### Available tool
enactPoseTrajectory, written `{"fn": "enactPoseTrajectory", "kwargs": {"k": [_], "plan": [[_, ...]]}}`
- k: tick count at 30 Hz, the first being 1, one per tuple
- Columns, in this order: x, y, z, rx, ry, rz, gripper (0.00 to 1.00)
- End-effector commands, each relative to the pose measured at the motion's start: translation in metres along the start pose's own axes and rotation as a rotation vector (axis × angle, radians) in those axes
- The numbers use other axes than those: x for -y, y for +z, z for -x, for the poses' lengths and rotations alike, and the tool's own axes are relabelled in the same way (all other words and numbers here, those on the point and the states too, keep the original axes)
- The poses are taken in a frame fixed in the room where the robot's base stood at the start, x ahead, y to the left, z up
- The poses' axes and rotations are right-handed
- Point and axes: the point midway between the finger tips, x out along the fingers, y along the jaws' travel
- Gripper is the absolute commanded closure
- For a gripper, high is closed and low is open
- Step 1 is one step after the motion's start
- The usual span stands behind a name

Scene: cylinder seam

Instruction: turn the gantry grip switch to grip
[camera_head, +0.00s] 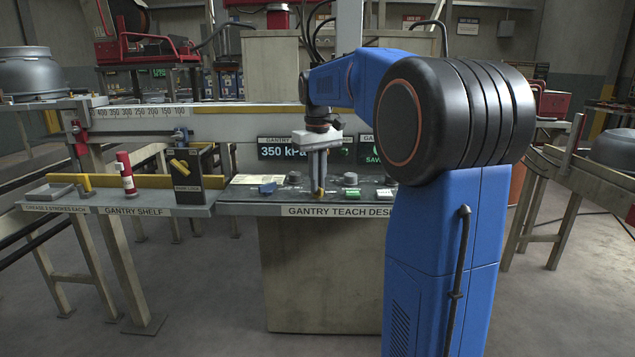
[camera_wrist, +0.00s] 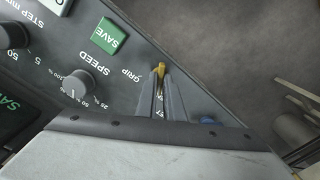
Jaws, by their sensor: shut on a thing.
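The gantry teach desk (camera_head: 333,211) stands in the middle of the head view. My gripper (camera_head: 318,188) points down over its panel, left of my blue arm. In the wrist view my gripper (camera_wrist: 164,90) is shut on the small yellow switch lever (camera_wrist: 161,71), whose tip shows between the fingertips. The word GRIP (camera_wrist: 131,74) is printed on the dark panel beside the lever. Another label beyond the fingers is mostly hidden, so the lever's exact setting cannot be told.
The wrist view shows a green SAVE button (camera_wrist: 110,36) and a grey SPEED knob (camera_wrist: 77,83) near the lever. A blue part (camera_wrist: 208,120) lies right of the fingers. On the gantry shelf (camera_head: 138,211) stand a red and white bottle (camera_head: 126,173) and a dark box (camera_head: 189,180).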

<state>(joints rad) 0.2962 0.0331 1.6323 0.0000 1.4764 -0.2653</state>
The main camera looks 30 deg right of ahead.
Motion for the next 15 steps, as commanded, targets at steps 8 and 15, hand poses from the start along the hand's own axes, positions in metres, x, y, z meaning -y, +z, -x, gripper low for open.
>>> {"fn": "enactPoseTrajectory", "kwargs": {"k": [8, 15], "plan": [[-0.0001, 0.0001, 0.0003, 0.0, 0.0, -0.257, 1.0], [-0.0001, 0.0001, 0.0004, 0.0, 0.0, -0.485, 1.0]]}}
